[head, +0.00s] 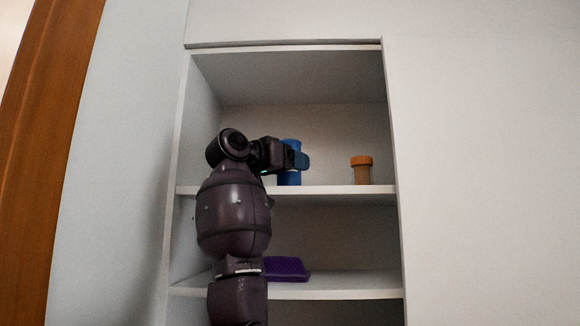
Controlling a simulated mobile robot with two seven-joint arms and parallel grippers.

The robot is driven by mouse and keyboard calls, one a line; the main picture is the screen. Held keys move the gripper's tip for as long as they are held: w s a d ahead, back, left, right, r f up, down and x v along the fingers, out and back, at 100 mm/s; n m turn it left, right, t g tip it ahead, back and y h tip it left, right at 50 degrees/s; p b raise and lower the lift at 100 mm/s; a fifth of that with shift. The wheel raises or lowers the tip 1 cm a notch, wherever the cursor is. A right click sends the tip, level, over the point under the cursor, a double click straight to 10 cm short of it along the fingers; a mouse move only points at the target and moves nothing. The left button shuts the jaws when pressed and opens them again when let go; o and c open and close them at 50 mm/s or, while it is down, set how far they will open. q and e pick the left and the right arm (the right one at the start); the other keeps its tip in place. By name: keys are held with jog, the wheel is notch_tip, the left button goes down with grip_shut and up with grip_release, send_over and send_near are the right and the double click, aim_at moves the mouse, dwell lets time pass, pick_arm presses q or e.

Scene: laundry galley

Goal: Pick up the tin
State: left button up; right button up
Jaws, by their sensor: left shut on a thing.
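The tin appears to be the blue cylinder (290,178) on the upper shelf of the recessed cabinet, standing upright. My left gripper (299,160) reaches in from the left and is shut on the blue tin at about its middle. The gripper hides part of the tin's near side. The tin's base is close to the shelf surface; I cannot tell whether it touches. My right gripper is not in view.
A purple item (287,269) lies on the lower shelf (350,284), partly behind my arm. Cabinet side walls bound the space.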

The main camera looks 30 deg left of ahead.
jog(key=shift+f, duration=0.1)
pick_arm(q)
jog(key=shift+r+b, duration=0.1)
jog(key=shift+b, duration=0.2)
jog(key=shift+s+d, duration=0.15)
jog(key=shift+s, duration=0.25)
jog(key=s+d+b, duration=0.2)
jog(key=s+d, duration=0.1)
jog(key=s, duration=0.4)
jog(key=s+d+b, duration=0.3)
jog(key=s+d, duration=0.1)
jog(key=s, duration=0.4)
jog(key=shift+s+d, duration=0.25)
jog(key=shift+d, duration=0.05)
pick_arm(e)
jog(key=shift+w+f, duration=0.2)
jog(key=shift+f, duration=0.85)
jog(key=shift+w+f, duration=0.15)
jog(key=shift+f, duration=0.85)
